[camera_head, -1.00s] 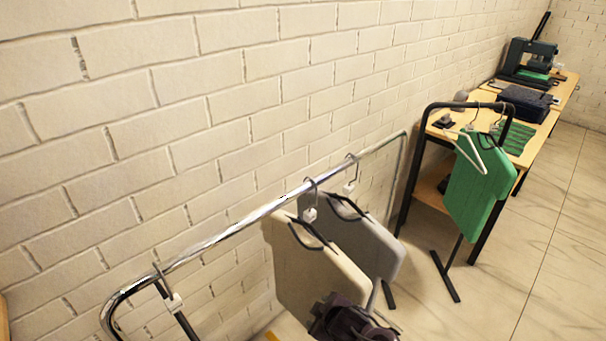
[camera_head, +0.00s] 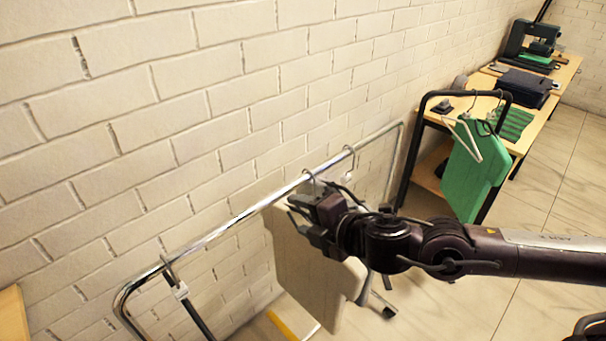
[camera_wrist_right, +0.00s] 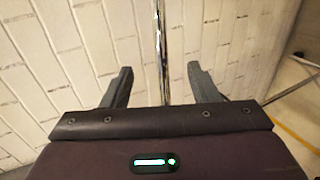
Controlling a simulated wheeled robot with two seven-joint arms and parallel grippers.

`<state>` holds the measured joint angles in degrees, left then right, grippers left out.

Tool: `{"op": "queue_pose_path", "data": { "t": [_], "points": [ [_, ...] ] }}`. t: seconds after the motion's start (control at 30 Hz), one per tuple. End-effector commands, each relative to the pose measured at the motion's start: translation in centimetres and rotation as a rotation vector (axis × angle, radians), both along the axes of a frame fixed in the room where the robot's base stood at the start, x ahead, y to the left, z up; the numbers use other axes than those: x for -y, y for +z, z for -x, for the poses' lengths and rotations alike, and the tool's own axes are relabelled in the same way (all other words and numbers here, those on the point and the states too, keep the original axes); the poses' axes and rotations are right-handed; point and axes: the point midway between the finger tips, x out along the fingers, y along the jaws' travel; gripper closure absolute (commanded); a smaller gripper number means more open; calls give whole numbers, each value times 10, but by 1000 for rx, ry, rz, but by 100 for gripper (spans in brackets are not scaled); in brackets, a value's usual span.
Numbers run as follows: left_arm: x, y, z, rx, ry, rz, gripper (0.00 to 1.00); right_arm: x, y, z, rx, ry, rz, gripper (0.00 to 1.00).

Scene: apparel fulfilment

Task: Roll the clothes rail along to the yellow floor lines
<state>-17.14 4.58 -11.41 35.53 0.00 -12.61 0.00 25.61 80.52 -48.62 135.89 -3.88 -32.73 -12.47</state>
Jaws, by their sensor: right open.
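The clothes rail (camera_head: 222,232) is a chrome bar on a frame, running along the brick wall. Pale and grey garments hang from it, partly hidden by my right arm. My right gripper (camera_head: 300,218) is open at the bar, above the pale garment (camera_head: 318,285). In the right wrist view the chrome bar (camera_wrist_right: 161,45) shows between the open fingers, apart from both. A yellow floor line (camera_head: 281,325) shows below the rail, and a yellow line also shows at right in the wrist view (camera_wrist_right: 297,137). My left gripper is out of view.
A black stand (camera_head: 452,93) with a green garment (camera_head: 468,180) and hanger stands beyond the rail's far end. Behind it are wooden tables (camera_head: 548,97) with a dark folded item (camera_head: 525,87) and a press (camera_head: 530,45).

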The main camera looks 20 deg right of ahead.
Motion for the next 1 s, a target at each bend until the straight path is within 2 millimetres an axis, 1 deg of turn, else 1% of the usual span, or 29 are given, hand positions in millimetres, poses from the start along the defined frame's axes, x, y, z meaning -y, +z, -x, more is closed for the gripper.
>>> {"op": "queue_pose_path", "data": {
  "t": [0.17, 0.43, 0.5, 0.7, 0.8, 1.0],
  "points": [
    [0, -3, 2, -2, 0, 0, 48, -7, -7, -17, 2, 1, -4, 45],
    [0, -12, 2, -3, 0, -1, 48, -24, -27, -58, 3, 0, -4, 45],
    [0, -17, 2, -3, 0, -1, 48, -29, -33, -69, 2, 0, -4, 45],
    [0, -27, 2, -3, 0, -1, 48, -39, -44, -94, 1, -1, -3, 45],
    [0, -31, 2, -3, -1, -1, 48, -42, -48, -102, 1, 0, -1, 45],
    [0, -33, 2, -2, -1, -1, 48, -44, -50, -109, 0, -1, 0, 45]
  ]
}}
